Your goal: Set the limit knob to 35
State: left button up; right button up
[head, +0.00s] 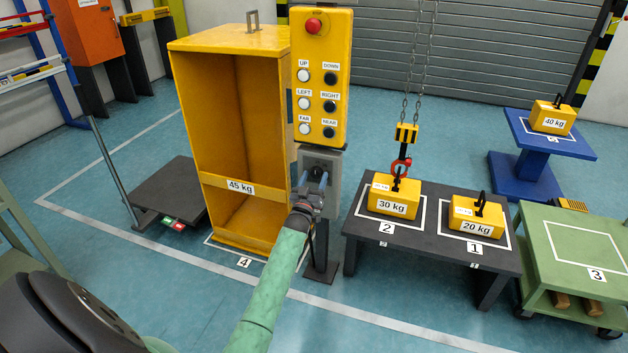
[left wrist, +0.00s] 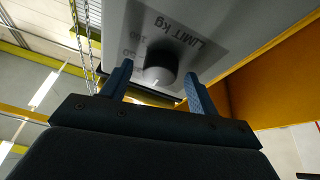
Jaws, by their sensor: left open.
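The limit knob (left wrist: 161,60) is a dark round knob on a grey plate (left wrist: 203,20). The plate's "LIMIT kg" lettering appears tilted and nearly upside down in the left wrist view; part of the scale shows, but I cannot read the setting. In the head view the grey limit box (head: 334,163) is under the yellow button panel, with the knob dark and partly hidden. My left gripper (head: 313,181) is open in front of the box. In the left wrist view its blue fingers (left wrist: 158,72) are either side of the knob, apparently apart from it. My right gripper is out of view.
The yellow button panel (head: 321,100) with a red stop button is above the box. An open yellow 45 kg case (head: 187,130) stands close on the left. A dark table (head: 432,249) with 30 kg and 20 kg weights is on the right, beside a hanging hook (head: 402,166).

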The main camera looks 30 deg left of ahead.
pick_arm(q)
jog(key=shift+c, duration=0.4)
jog(key=c, duration=0.9)
jog(key=shift+m, duration=0.5)
jog(key=m+h, duration=0.2)
jog(key=m, duration=0.2)
jog(key=shift+a+p, duration=0.15)
jog(key=shift+p, duration=0.25)
jog(key=shift+a+m+h+p, duration=0.1)
jog(key=shift+m+h+p, duration=0.2)
jog(key=shift+m+h, duration=0.9)
jog(key=shift+m+h+p, duration=0.3)
jog(key=shift+m+h, duration=0.2)
jog(key=shift+m, duration=1.3)
jog(key=shift+s, duration=0.1)
jog(key=o, duration=1)
